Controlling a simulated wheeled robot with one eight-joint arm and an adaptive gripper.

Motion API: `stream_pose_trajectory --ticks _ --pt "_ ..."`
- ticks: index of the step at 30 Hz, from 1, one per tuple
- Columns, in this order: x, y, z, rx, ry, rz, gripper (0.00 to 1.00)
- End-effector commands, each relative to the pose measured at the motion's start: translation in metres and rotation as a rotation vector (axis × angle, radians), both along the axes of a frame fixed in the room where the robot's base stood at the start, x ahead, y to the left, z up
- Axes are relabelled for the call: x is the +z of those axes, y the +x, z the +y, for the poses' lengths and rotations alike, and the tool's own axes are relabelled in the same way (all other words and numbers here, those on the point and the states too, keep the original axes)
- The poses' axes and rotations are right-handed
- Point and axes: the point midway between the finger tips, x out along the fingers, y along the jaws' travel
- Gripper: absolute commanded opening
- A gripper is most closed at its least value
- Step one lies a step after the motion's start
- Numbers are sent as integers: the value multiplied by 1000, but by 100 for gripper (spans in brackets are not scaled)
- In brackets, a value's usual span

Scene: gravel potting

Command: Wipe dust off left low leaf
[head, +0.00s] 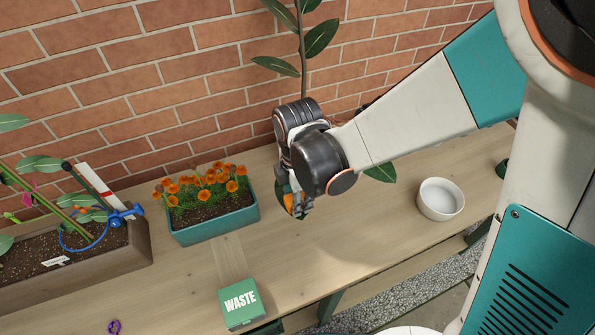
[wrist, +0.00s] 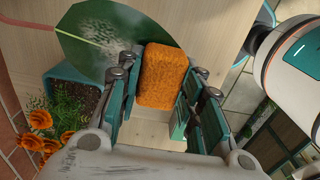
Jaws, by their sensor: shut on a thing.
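My gripper (wrist: 160,88) is shut on an orange sponge (wrist: 163,72), which sits between its two fingers in the wrist view. In the head view the sponge (head: 289,198) shows at the gripper's low end, and my arm hides most of the leaf and the plant's base.
A teal planter (head: 215,229) of orange flowers stands left of my gripper. A brown trough (head: 143,247) with plants is further left. A green WASTE box (head: 240,303) sits at the front, a white bowl (head: 440,199) at right. The brick wall (head: 120,80) is close behind.

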Motion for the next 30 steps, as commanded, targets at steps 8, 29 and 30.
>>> stream_pose_trajectory --ticks 8,29,30 --pt "-3 8 2 0 0 0 4" --pt "-3 48 13 -1 0 -1 4" --pt "-3 51 14 -1 0 0 4"
